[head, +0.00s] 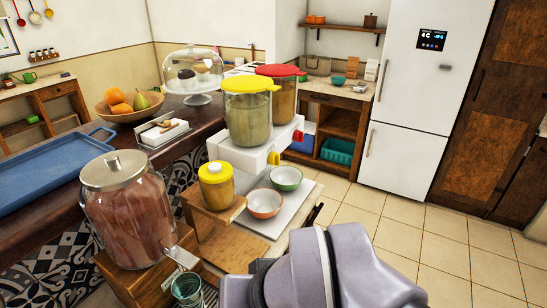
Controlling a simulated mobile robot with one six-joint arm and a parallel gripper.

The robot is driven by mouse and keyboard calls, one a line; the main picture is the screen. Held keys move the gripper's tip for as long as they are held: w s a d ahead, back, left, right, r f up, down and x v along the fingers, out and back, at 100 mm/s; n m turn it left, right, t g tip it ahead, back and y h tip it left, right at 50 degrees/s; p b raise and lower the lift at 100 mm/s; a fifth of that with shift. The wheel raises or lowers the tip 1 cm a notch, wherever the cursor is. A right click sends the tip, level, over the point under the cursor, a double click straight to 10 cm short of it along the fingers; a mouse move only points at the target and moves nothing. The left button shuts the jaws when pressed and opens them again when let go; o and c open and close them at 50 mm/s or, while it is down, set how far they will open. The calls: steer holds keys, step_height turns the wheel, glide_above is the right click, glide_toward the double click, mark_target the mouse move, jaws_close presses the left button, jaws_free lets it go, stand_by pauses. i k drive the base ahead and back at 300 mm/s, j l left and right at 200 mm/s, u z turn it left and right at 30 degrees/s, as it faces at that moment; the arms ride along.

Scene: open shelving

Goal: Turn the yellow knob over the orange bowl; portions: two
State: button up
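A white dispenser (242,152) carries two clear canisters, a yellow-lidded one (247,117) and a red-lidded one (284,96) behind it. The yellow knob (273,158) is on the dispenser's right side, under the yellow-lidded canister. The orange bowl (264,204) stands on a pale tray below the yellow knob. I cannot make out anything inside it. My arm fills the bottom centre. Thin dark tips, seemingly my gripper (314,214), show just above it, right of the orange bowl and apart from the knob. My wrist hides most of the gripper, so its opening does not show.
A green bowl (286,178) stands behind the orange one, below the red knob (298,136). A small yellow-lidded jar (216,186) and a big metal-lidded jar (128,210) stand left and in front. A glass (186,287) is at the bottom. Tiled floor (440,240) at the right is clear.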

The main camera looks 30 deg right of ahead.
mark_target(275, 158)
steer(key=i+l+z, duration=0.1)
steer(key=i+z, duration=0.15)
steer(key=z, duration=0.15)
steer(key=i+z, duration=0.25)
steer(key=z, duration=0.15)
